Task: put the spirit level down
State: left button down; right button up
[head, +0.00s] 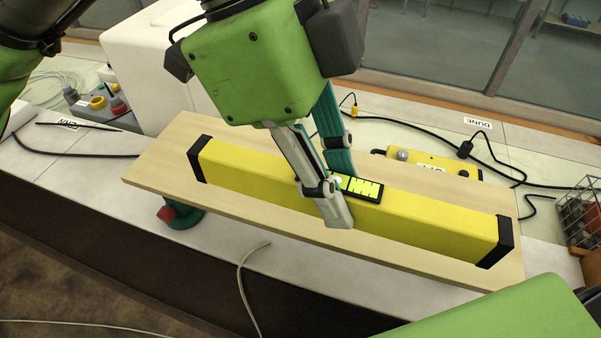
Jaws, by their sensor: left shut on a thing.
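The spirit level (420,219) is a long yellow bar with black end caps and a black-framed vial window near its middle. It lies along a pale wooden board (155,172) in the middle of the head view, and appears to rest on it. My left gripper (338,200) comes down from above and is shut on the level at its middle, beside the vial window. One finger is in front of the level; the tip of the other is hidden behind it. My right gripper is not in view.
A green and red fitting (180,216) shows under the board's left front. Black cables, a yellow box (432,164) and a wire basket (580,215) with reddish contents lie behind and to the right. A white block (150,75) stands at the back left.

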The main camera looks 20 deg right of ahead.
pick_arm(q)
jog(key=shift+w, duration=0.3)
jog(key=w+f+p, duration=0.2)
jog(key=w, duration=0.2)
jog(key=w+f+p, duration=0.1)
jog(key=w+f, duration=0.2)
jog(key=w, duration=0.1)
jog(key=w+f+p, duration=0.2)
jog(key=w+f, duration=0.1)
jog(key=w, duration=0.1)
jog(key=shift+a+f+p, duration=0.15)
jog(key=shift+a+p, duration=0.2)
jog(key=shift+a, duration=0.05)
jog(key=shift+w+f, duration=0.4)
jog(key=shift+f, duration=0.1)
jog(key=f+p, duration=0.2)
jog(key=f, duration=0.1)
jog(key=shift+w, duration=0.2)
jog(key=shift+f+p, duration=0.25)
jog(key=shift+p, duration=0.05)
jog(key=shift+f, duration=0.1)
